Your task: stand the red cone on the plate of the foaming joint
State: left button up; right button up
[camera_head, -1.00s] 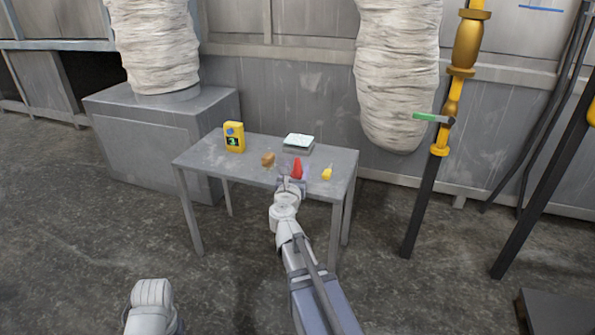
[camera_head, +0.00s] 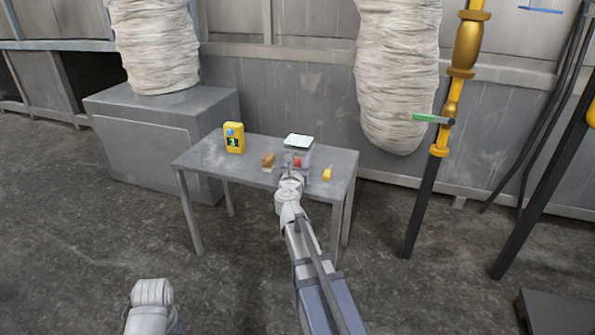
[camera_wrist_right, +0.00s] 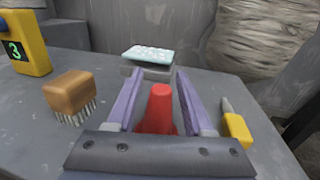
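The red cone (camera_wrist_right: 158,108) stands upright on the grey table, between the two fingers of my right gripper (camera_wrist_right: 153,98). The fingers are spread, with a visible gap on each side of the cone. In the head view the cone (camera_head: 297,161) is partly hidden by my right gripper (camera_head: 297,163). The foaming joint (camera_wrist_right: 148,62) lies just beyond the cone, a grey block with a pale, bubbly plate on top; it also shows in the head view (camera_head: 298,142). Of my left arm only a pale link shows at the bottom left; its gripper is not visible.
On the table (camera_head: 205,159) a brown brush (camera_wrist_right: 70,93) with bristles down lies left of the cone. A yellow-handled tool (camera_wrist_right: 236,128) lies to the right. A yellow device showing a 3 (camera_head: 234,138) stands at the back left. The table's left part is mostly clear.

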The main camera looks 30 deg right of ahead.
grip_shut()
dwell(0.5)
notch_tip(320, 180, up, 10)
jog(key=p, duration=1)
